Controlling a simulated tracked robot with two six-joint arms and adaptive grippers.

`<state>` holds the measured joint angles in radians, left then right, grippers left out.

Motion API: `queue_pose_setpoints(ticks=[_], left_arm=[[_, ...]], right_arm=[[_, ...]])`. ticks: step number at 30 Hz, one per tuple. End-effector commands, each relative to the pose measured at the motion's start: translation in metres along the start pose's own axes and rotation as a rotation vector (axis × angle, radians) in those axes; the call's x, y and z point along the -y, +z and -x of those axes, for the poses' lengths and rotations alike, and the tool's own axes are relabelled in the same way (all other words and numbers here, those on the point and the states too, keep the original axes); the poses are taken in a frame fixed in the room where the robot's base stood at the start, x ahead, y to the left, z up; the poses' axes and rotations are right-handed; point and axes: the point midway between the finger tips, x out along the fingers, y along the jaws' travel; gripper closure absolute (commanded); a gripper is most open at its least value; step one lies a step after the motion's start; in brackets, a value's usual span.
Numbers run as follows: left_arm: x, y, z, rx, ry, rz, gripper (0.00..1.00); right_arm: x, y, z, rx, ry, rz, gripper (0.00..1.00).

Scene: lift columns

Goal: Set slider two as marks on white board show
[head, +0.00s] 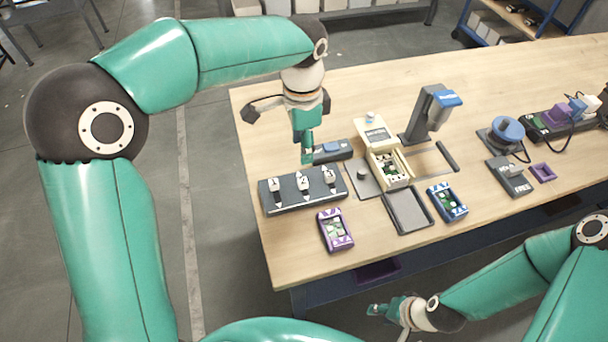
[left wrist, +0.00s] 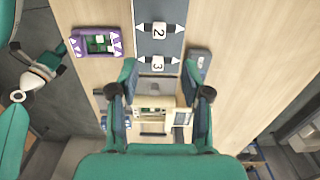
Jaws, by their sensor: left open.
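The dark slider panel (head: 287,207) lies at the left of the table, with three white numbered knobs in a row. Slider two (head: 303,184) is the middle knob. In the left wrist view slider two (left wrist: 158,30) shows its number, with a white triangle at each side, and slider three (left wrist: 157,63) is nearer my fingers. My left gripper (head: 307,158) points down above the table just behind the panel, open and empty, touching no knob that I can see. My right gripper (head: 378,309) is in front of the table, too small to judge. I cannot make out a marked white board.
A purple tray (head: 335,230) stands in front of the panel. A dark block with a blue top (head: 333,150) lies behind it, close to my left gripper. A cream open box (head: 390,168), a grey tray (head: 408,211) and a blue tray (head: 447,201) are to the right.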

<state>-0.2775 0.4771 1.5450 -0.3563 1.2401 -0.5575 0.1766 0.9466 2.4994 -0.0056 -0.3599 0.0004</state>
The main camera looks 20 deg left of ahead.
Motion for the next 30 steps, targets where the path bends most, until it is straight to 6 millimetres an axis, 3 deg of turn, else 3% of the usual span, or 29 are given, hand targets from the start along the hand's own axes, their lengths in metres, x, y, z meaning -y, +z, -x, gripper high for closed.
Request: queue_pose_setpoints(ticks=[9,15,21,30], left_arm=[[-0.001,-0.001,-0.071,0.004,0.004,-0.004,0.52],[-0.001,-0.001,-0.104,0.003,0.002,-0.005,0.52],[-0.001,-0.002,-0.121,0.000,0.001,-0.005,0.52],[-0.001,-0.002,-0.124,0.000,0.000,-0.006,0.52]], right_arm=[[0.002,0.000,0.004,-0.001,0.000,0.000,0.60],[0.003,0.000,0.007,-0.001,0.000,0.000,0.60],[0.003,0.000,0.009,-0.001,0.000,0.000,0.60],[0.003,0.000,0.009,-0.001,0.000,0.000,0.60]])
